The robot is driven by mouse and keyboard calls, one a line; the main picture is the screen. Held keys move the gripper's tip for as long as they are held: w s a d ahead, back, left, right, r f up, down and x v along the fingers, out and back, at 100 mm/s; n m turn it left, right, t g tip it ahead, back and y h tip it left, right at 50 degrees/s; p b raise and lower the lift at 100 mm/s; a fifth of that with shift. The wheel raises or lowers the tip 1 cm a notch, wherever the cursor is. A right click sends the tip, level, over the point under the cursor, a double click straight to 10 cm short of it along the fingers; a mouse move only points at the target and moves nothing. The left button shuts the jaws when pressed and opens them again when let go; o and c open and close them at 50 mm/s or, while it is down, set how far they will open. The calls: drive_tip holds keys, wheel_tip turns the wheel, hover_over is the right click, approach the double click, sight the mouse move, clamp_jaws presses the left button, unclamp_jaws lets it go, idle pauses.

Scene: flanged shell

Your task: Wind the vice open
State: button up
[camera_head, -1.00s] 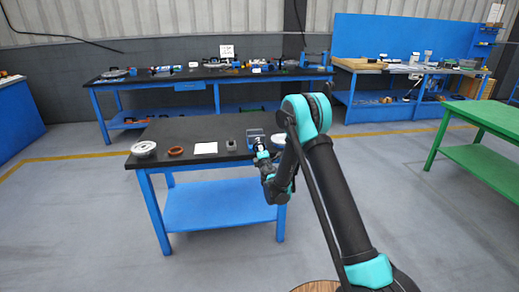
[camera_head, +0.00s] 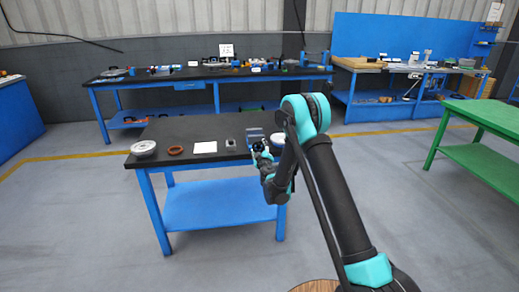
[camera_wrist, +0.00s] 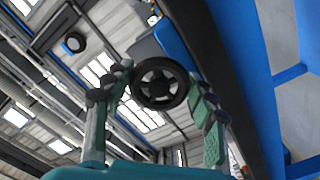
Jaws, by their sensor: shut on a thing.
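The vice (camera_head: 254,134) is a small blue-grey body at the right part of the near black-topped table, partly hidden by my arm. In the wrist view, its dark spoked handwheel (camera_wrist: 161,84) faces the camera, with the blue-grey vice body (camera_wrist: 147,47) behind it. My gripper (camera_head: 261,148) is at the front of the vice, by the table's front edge. In the wrist view, my gripper (camera_wrist: 160,90) has one finger on each side of the wheel and is shut on its rim. How far the jaws of the vice are apart cannot be seen.
On the near table (camera_head: 190,131) stand a white round part (camera_head: 143,148), a reddish-brown ring (camera_head: 175,150), a white card (camera_head: 205,147) and a small grey block (camera_head: 231,144). Another pale round part (camera_head: 277,139) is just right of the vice, partly behind my arm.

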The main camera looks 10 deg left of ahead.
drive_tip(key=shift+a+m, duration=0.2)
drive_tip(key=shift+m, duration=2.1)
drive_tip(key=o, duration=1.1)
drive_tip(key=shift+o, duration=0.2)
wheel_tip(320, 180, up, 10)
drive_tip(key=shift+d, duration=0.1)
